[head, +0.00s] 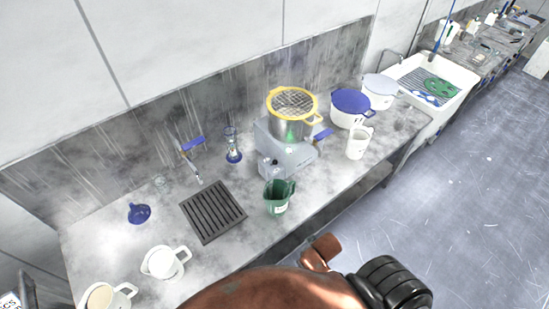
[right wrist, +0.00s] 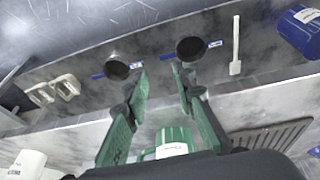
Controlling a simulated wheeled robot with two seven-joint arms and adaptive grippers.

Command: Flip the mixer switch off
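A grey box-shaped machine (head: 290,157), which looks like the mixer, stands on the counter in the head view. A steel pot (head: 288,129) with a yellow rim and a mesh top sits on it. Small dark knobs or bottle tops show at its left front; I cannot make out the switch or its position. In the right wrist view my right gripper (right wrist: 160,78) has its two green fingers apart with nothing between them. The machine cannot be identified in that view. My left gripper is not in view.
A green jug (head: 278,197) stands close in front of the machine. A blue-lidded pot (head: 351,108) and a white jug (head: 357,142) are to its right. A black grate (head: 213,212), blue funnel (head: 139,213) and white jugs (head: 163,262) lie left. The sink (head: 453,75) is beyond.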

